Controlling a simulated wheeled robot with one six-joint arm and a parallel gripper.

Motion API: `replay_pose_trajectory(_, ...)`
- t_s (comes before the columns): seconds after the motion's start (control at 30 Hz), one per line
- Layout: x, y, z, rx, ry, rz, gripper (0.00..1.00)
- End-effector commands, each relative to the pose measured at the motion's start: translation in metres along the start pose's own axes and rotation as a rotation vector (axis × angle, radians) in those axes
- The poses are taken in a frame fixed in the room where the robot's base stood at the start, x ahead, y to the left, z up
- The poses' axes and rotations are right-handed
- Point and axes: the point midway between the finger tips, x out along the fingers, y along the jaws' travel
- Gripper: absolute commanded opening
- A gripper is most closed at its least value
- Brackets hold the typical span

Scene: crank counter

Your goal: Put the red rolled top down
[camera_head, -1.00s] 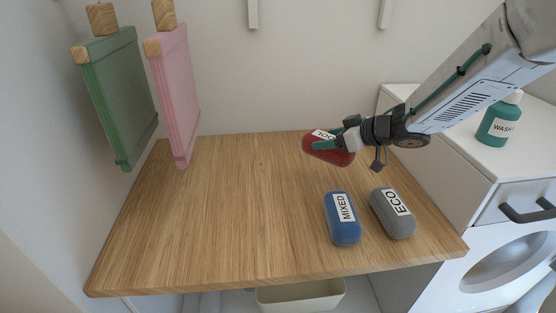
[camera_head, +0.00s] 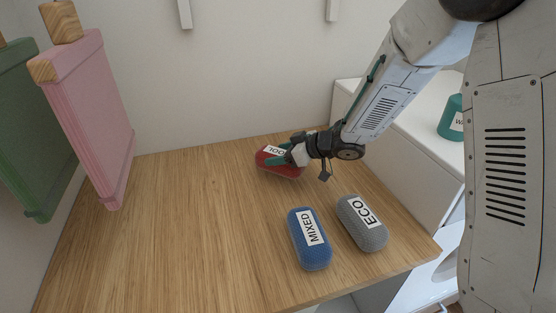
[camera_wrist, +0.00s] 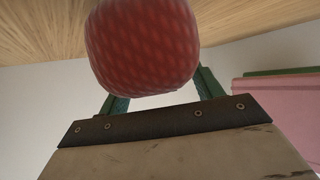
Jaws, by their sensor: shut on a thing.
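The red rolled top (camera_head: 283,168) has a white label, partly covered, that seems to read "COOL". It is at the back right of the wooden counter (camera_head: 190,220). My gripper (camera_head: 290,156) is shut on it from the right side. In the wrist view the red rolled top (camera_wrist: 143,45) fills the top middle, between the green fingers of my gripper (camera_wrist: 158,88). I cannot tell whether its underside touches the counter.
A blue roll labelled MIXED (camera_head: 309,240) and a grey roll labelled ECO (camera_head: 362,223) lie at the counter's front right. Pink (camera_head: 95,120) and green (camera_head: 25,130) hanging cloths are at the left. A teal bottle (camera_head: 451,118) stands on the white cabinet. The counter's left and middle are clear.

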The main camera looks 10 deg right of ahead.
Motion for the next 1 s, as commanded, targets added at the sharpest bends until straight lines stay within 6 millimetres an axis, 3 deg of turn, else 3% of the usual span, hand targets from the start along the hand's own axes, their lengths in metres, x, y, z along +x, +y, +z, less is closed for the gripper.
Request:
replay_pose_trajectory(0.13,0.009,0.0,0.016,0.002,0.0,-0.001,0.38)
replay_pose_trajectory(0.5,0.011,-0.001,0.019,0.001,0.001,-0.001,0.38)
replay_pose_trajectory(0.53,0.011,-0.001,0.019,0.001,0.0,-0.001,0.68)
replay_pose_trajectory(0.6,0.011,-0.001,0.019,0.0,0.001,-0.001,0.87)
replay_pose_trajectory(1.0,0.004,0.0,0.016,-0.001,0.001,0.0,0.87)
